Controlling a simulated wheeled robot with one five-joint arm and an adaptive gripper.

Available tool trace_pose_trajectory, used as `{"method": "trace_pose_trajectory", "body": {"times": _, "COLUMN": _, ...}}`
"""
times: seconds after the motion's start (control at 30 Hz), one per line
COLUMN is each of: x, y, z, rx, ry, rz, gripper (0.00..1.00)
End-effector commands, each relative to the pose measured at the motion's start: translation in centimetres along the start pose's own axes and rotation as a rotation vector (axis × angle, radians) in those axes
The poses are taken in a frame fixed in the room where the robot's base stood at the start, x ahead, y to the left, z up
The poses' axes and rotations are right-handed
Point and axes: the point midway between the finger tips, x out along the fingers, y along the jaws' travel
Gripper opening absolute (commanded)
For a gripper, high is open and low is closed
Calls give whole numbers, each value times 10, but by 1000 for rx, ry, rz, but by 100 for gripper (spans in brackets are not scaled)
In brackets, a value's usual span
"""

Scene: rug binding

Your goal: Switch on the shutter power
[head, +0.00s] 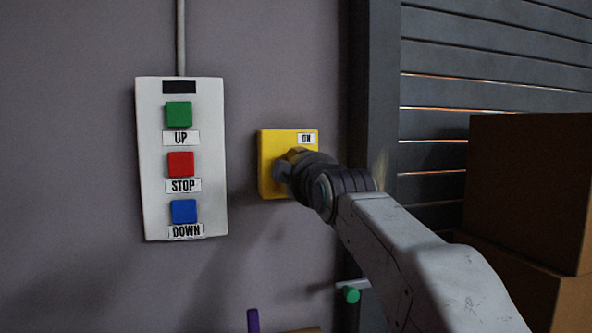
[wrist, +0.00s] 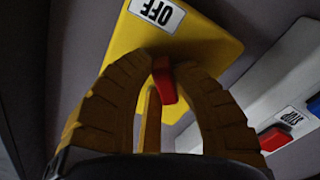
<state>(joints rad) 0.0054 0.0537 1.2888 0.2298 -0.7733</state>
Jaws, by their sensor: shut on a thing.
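The yellow switch box (head: 272,150) is on the wall, with an ON label (head: 307,139) at its upper right. My gripper (head: 290,168) is in front of it and hides its middle and lower right. In the wrist view, my gripper (wrist: 162,64) is shut on a red switch handle (wrist: 164,82), with a curved finger on each side. The yellow box (wrist: 195,45) lies just beyond the fingertips and shows an upside-down OFF label (wrist: 157,13). I cannot tell clearly which label the handle points to.
A white control panel (head: 153,150) hangs left of the box, with green UP (head: 179,114), red STOP (head: 180,164) and blue DOWN (head: 184,211) buttons. The slatted shutter (head: 440,92) is at right, behind stacked boxes (head: 525,185). A green-ended item (head: 351,295) is below.

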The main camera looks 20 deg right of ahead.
Motion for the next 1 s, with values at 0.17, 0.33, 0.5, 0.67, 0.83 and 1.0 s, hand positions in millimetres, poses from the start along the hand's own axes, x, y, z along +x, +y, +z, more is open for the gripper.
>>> {"method": "trace_pose_trajectory", "body": {"times": 0.17, "x": 0, "y": 0, "z": -2, "rx": 5, "ry": 5, "rz": 2, "gripper": 0}}
{"method": "trace_pose_trajectory", "body": {"times": 0.33, "x": 0, "y": 0, "z": -2, "rx": 5, "ry": 5, "rz": 2, "gripper": 0}}
{"method": "trace_pose_trajectory", "body": {"times": 0.5, "x": 0, "y": 0, "z": -2, "rx": 4, "ry": 5, "rz": 2, "gripper": 35}}
{"method": "trace_pose_trajectory", "body": {"times": 0.67, "x": 0, "y": 0, "z": -1, "rx": 4, "ry": 3, "rz": 1, "gripper": 49}}
{"method": "trace_pose_trajectory", "body": {"times": 0.83, "x": 0, "y": 0, "z": -1, "rx": 3, "ry": 2, "rz": 1, "gripper": 50}}
{"method": "trace_pose_trajectory", "body": {"times": 1.0, "x": -3, "y": 1, "z": -1, "rx": 3, "ry": 2, "rz": 2, "gripper": 50}}
